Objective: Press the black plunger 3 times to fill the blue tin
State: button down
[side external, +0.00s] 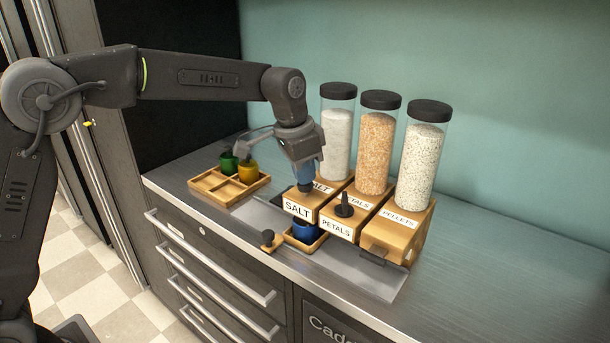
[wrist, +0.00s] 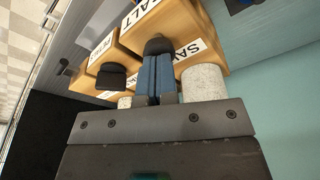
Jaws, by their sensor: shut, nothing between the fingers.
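My gripper (side external: 306,182) is shut and empty, its blue fingers pointing down over the front of the salt dispenser (side external: 297,209). A black plunger knob (wrist: 158,46) is right at the fingertips in the wrist view; I cannot tell how far down it is. A second black plunger (side external: 344,206) stands upright on the petals dispenser (side external: 336,228), and also shows in the wrist view (wrist: 111,76). The blue tin (side external: 305,231) sits in a small wooden tray (side external: 303,247) below the front of the salt dispenser. Its inside is not clear.
A wooden compartment tray (side external: 207,184) holds a green tin (side external: 228,164) and a yellow tin (side external: 248,171) at the left. The pellets dispenser (side external: 399,229) stands at the right. Tall clear jars rise behind the plungers. The counter at far right is clear.

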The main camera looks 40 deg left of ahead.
jog(key=shift+w+v, duration=0.15)
jog(key=shift+v, duration=0.7)
jog(key=shift+w+v, duration=0.15)
jog(key=shift+v, duration=0.65)
jog(key=shift+d, duration=0.15)
jog(key=shift+s+x, duration=0.15)
jog(key=shift+x, duration=0.65)
jog(key=shift+s+x, duration=0.15)
jog(key=shift+x, duration=0.7)
jog(key=shift+w+v, duration=0.15)
jog(key=shift+v, duration=0.7)
jog(key=shift+w+v, duration=0.15)
jog(key=shift+v, duration=0.65)
jog(key=shift+r, duration=0.2)
jog(key=shift+w+d+v, duration=0.1)
jog(key=shift+w+v, duration=0.1)
jog(key=shift+v, duration=0.95)
jog(key=shift+w+d+v, duration=0.15)
jog(key=shift+w+v, duration=0.05)
jog(key=shift+v, duration=1)
jog(key=shift+r, duration=0.1)
